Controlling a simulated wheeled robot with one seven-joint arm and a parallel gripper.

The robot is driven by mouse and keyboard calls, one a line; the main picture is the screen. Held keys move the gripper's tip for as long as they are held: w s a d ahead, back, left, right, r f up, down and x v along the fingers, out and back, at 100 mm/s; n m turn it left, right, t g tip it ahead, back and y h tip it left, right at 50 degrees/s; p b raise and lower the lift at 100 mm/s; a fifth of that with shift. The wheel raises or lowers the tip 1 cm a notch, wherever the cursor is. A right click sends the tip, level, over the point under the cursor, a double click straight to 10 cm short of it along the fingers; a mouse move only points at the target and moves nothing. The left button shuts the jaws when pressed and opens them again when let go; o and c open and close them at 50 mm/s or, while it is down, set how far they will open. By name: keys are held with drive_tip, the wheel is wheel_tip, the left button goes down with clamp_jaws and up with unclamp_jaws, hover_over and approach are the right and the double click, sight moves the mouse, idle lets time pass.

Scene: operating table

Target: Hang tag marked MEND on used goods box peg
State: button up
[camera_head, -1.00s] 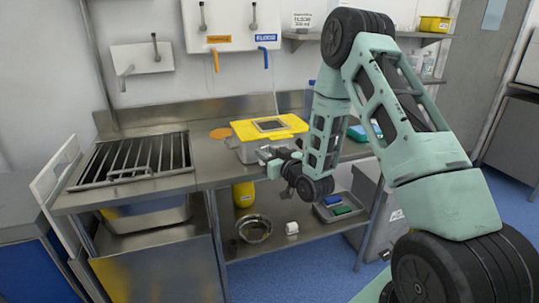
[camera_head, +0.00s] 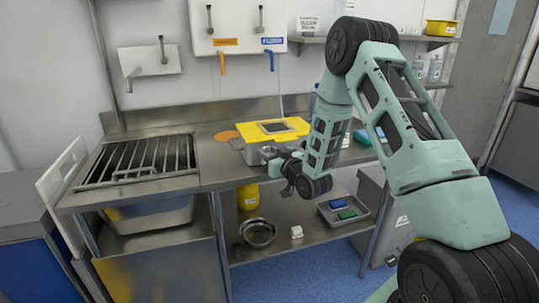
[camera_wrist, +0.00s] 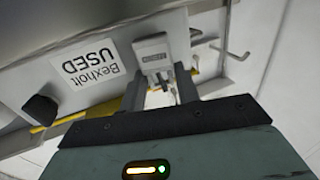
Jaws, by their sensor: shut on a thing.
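The used goods box (camera_head: 257,153) is a grey box with a yellow lid on the steel counter. In the wrist view its side (camera_wrist: 110,60) fills the left, with a white label reading "Bexholt USED". My gripper (camera_head: 268,154) is close in front of the box. In the wrist view my gripper (camera_wrist: 160,92) is shut on a small pale piece (camera_wrist: 152,50), probably the tag; its marking is too small to read. A dark block (camera_wrist: 40,110) shows at the left of the box side. I cannot make out the peg clearly, nor whether the tag touches it.
A sink with a metal grating (camera_head: 145,160) is left of the box. A green-and-blue item (camera_head: 362,137) lies behind my arm on the counter. The lower shelf holds a bowl (camera_head: 258,232), a yellow container (camera_head: 247,196) and a tray (camera_head: 343,212). Wall taps hang above.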

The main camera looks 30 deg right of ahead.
drive_tip(key=shift+f, duration=0.2)
drive_tip(key=o, duration=1)
drive_tip(key=shift+d, duration=0.1)
drive_tip(key=shift+o, duration=0.2)
drive_tip(key=s+p, duration=0.5)
drive_tip(key=s, duration=1.2)
drive_tip(key=shift+s+p, duration=0.15)
drive_tip(key=shift+p, duration=0.2)
